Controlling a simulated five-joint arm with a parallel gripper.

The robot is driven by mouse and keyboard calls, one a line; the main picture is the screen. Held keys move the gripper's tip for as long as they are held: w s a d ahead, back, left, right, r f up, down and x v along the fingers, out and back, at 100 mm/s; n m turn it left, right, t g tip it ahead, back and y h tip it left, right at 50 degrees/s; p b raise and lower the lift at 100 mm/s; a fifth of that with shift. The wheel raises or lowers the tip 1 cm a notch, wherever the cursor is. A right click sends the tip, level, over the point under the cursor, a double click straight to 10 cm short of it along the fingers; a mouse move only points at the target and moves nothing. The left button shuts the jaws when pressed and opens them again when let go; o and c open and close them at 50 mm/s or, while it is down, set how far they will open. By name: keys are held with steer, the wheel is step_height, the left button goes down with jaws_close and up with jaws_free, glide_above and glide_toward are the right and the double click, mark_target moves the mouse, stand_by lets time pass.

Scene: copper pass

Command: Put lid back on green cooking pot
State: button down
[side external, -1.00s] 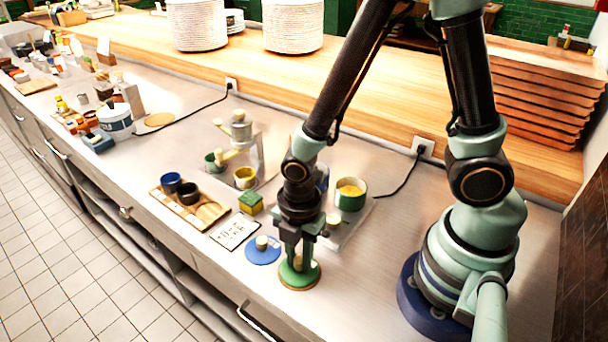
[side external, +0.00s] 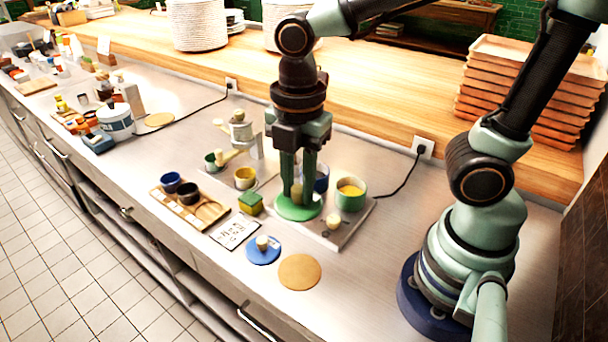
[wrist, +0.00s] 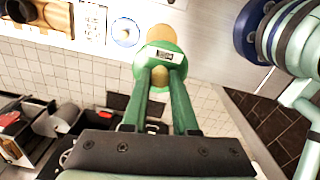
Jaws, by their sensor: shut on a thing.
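My gripper (side external: 297,190) is shut on the pale knob of the green lid (side external: 299,211) and holds it up in the air. In the wrist view the lid (wrist: 172,58) hangs level between my green fingers (wrist: 158,76). The green cooking pot (side external: 350,199) stands open on the grey hob, just right of the lid in the side view, with yellow contents showing. The pot is not visible in the wrist view.
A blue pot (side external: 321,180) stands partly hidden behind my gripper. A blue lid (side external: 263,255) and a bare round cork mat (side external: 300,272) lie on the counter in front. A green-and-yellow sponge (side external: 250,203), a card (side external: 234,233) and a wooden tray (side external: 212,212) sit to the left.

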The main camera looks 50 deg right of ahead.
steer(key=shift+r, duration=0.9)
steer(key=shift+w+d+r+m, duration=0.1)
steer(key=shift+w+d+m, duration=0.1)
steer(key=shift+d+m, duration=0.15)
steer(key=d+f+m, duration=0.3)
steer(key=d+m, duration=0.3)
steer(key=d, duration=0.4)
steer(key=d+f+m, duration=0.3)
steer(key=d+m, duration=0.2)
steer(key=d, duration=0.5)
steer(key=shift+w+d+f, duration=0.1)
steer(key=shift+w+f, duration=0.05)
steer(key=shift+f, duration=0.9)
steer(key=shift+w+f, duration=0.15)
steer(key=shift+f, duration=0.9)
steer(key=shift+w+d+f, duration=0.1)
steer(key=shift+w+f, duration=0.05)
steer(key=shift+f, duration=0.9)
steer(key=shift+f, duration=0.15)
steer(key=shift+c, duration=0.6)
jaws_free()
